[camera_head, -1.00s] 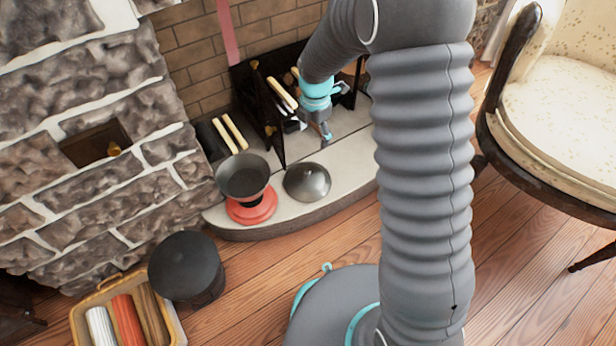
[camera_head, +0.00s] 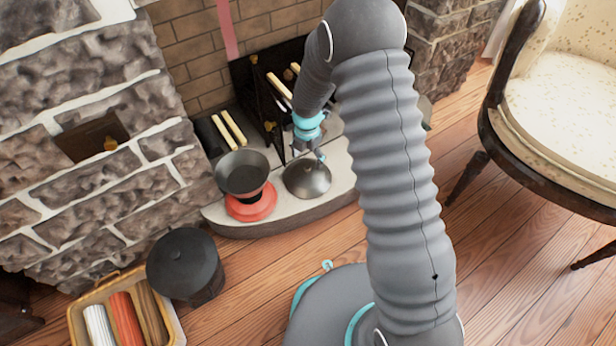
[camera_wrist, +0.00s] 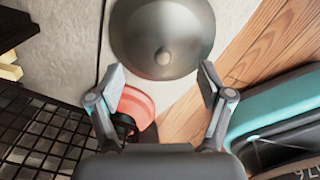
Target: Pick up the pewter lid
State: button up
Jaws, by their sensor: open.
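The pewter lid (camera_head: 307,180) is a grey metal dome with a small knob, lying dome up on the pale hearth ledge in the head view. It also shows in the wrist view (camera_wrist: 162,30) at the top, its knob between and beyond my fingertips. My gripper (camera_head: 308,156) is over the far side of the lid in the head view. In the wrist view my gripper (camera_wrist: 160,78) has its two fingers spread wide with nothing between them. I cannot tell whether a fingertip touches the dome.
A dark pan (camera_head: 242,173) on a red base (camera_head: 251,206) stands just left of the lid. A black fireplace screen (camera_head: 268,105) is behind. A black pot (camera_head: 186,265) and a tray (camera_head: 78,325) stand on the floor. An armchair (camera_head: 560,110) is at right.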

aim_at(308, 168)
jog(key=f, duration=0.3)
jog(key=f+b, duration=0.1)
jog(key=f, duration=0.1)
jog(key=shift+s+f, duration=0.1)
jog(key=shift+s, duration=0.15)
grip_shut()
